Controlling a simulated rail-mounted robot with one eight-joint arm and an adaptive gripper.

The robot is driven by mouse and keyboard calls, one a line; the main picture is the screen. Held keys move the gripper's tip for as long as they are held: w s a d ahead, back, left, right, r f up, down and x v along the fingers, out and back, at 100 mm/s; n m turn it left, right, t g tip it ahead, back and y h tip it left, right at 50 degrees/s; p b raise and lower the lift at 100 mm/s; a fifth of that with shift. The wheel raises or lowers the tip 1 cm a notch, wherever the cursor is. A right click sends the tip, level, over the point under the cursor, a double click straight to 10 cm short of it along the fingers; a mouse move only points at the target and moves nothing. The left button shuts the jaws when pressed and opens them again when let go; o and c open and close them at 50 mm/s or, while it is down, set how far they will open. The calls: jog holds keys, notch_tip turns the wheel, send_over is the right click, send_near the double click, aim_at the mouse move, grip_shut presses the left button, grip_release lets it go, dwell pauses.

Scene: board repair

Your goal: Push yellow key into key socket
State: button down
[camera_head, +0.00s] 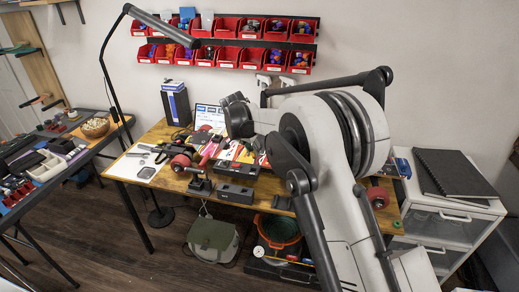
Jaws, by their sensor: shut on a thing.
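My gripper (238,119) is a dark shape at the end of my pale arm, above the back middle of the wooden worktable (120,171). It is shut, but its fingertips and what they hold are too small and covered to make out. I cannot pick out the yellow key. Black block-like fixtures (236,193) stand at the table's front edge. I cannot tell which part is the key socket. My arm hides much of the table's right side.
A black lamp (107,75) rises at the left. Red wall bins (228,56) hang behind. A dark blue box (176,104), red-and-black tools (182,161) and papers (140,162) crowd the table. A white drawer cabinet (445,221) stands at the right.

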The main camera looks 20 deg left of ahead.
aim_at(252, 154)
jog(key=shift+s+a+f, duration=0.1)
jog(key=shift+f, duration=1.55)
jog(key=shift+f+b, duration=1)
jog(key=shift+b, duration=0.05)
jog(key=shift+b, duration=0.5)
jog(key=shift+f+b, duration=0.95)
jog(key=shift+b, duration=0.2)
dwell(1.7)
jog(key=c, duration=1.2)
grip_release()
